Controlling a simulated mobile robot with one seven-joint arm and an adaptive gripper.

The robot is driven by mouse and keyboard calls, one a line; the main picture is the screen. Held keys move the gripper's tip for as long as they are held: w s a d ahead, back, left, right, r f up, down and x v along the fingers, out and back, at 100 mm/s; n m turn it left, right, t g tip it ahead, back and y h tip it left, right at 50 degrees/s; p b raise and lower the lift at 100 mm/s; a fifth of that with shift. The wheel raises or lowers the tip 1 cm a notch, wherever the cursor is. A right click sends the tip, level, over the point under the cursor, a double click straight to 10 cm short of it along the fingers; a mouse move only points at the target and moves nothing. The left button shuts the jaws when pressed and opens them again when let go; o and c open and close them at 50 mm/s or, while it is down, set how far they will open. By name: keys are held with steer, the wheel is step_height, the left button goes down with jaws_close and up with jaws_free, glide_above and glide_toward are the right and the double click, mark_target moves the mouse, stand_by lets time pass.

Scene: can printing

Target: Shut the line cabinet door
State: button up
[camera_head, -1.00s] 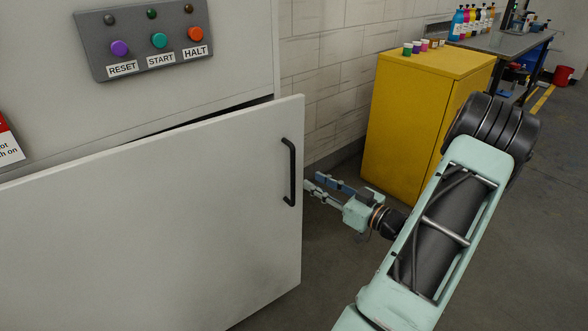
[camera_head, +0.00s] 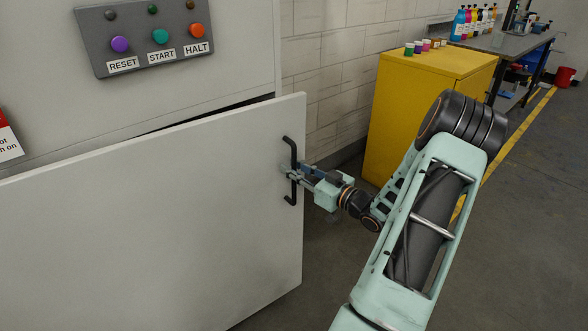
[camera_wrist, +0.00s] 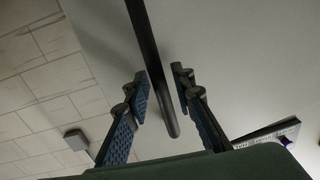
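The line cabinet door (camera_head: 150,220) is a large pale panel standing ajar, with a dark gap along its top edge. Its black bar handle (camera_head: 293,151) is upright near the door's right edge. My gripper (camera_head: 290,171) is at the handle's middle in the head view. In the wrist view the handle (camera_wrist: 150,60) runs between the two blue-padded fingers (camera_wrist: 160,95). The fingers are apart, with a gap visible on each side of the bar.
A control panel (camera_head: 150,68) with RESET, START and HALT buttons is on the cabinet above the door. A yellow cabinet (camera_head: 408,120) with small pots on top stands behind my arm. A grey table (camera_head: 497,42) with bottles is farther back. Open floor lies at the right.

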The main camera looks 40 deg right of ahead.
jaws_close()
steer(key=w+b, duration=0.1)
steer(key=w, duration=0.9)
steer(key=shift+w+d+b, duration=0.15)
steer(key=shift+d+b, duration=0.1)
steer(key=shift+b, duration=0.15)
steer(key=shift+o, duration=1.1)
jaws_free()
steer(key=shift+o, duration=0.3)
